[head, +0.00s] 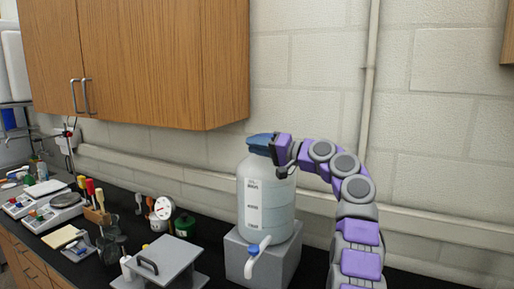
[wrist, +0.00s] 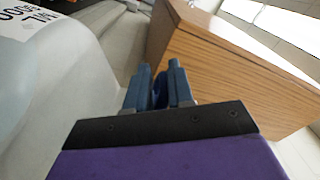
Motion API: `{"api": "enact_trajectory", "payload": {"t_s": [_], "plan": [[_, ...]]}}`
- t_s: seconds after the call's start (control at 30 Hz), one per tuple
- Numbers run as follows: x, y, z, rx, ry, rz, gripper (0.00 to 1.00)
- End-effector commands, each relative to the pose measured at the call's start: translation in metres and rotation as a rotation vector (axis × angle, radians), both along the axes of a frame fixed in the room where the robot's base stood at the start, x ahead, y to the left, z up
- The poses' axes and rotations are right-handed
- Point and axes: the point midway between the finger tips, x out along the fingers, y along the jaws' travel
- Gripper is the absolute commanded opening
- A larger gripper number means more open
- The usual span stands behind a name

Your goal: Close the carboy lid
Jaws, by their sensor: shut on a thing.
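The carboy (head: 266,196) is a pale, translucent bottle with a printed label and a blue-tipped spigot (head: 258,246) low on its front. It stands upright on a grey block. Its blue lid (head: 260,142) is at the top of the neck, a little tilted; whether it is fully seated I cannot tell. My gripper (head: 281,151) is at the right side of the lid, shut on it. In the wrist view, my gripper's blue fingers (wrist: 158,88) have a dark blue piece between them. The carboy's pale side (wrist: 50,90) fills the left there. The neck's opening is hidden.
The grey block (head: 284,262) stands on the black bench. A grey box with a handle (head: 165,264) is close on its left, with a green-sided container (head: 185,226) behind. A wooden cabinet (head: 170,65) hangs above left. A pipe runs along the wall behind.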

Motion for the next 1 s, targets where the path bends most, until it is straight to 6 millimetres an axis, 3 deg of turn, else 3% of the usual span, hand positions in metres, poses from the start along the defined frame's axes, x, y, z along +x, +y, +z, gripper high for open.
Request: {"api": "enact_trajectory", "payload": {"t_s": [0.2, 0.23, 0.4, 0.77, 1.0], "plan": [[0.0, 0.0, 0.001, 0.002, -0.002, -0.002, 0.0], [0.0, 0.0, 0.001, 0.002, -0.002, -0.002, 0.25], [0.0, 0.0, 0.001, 0.002, -0.001, -0.001, 0.4], [-0.003, -0.005, 0.0, 0.001, -0.001, 0.0, 0.4], [-0.017, -0.038, -0.001, 0.0, -0.004, -0.004, 0.4]]}}
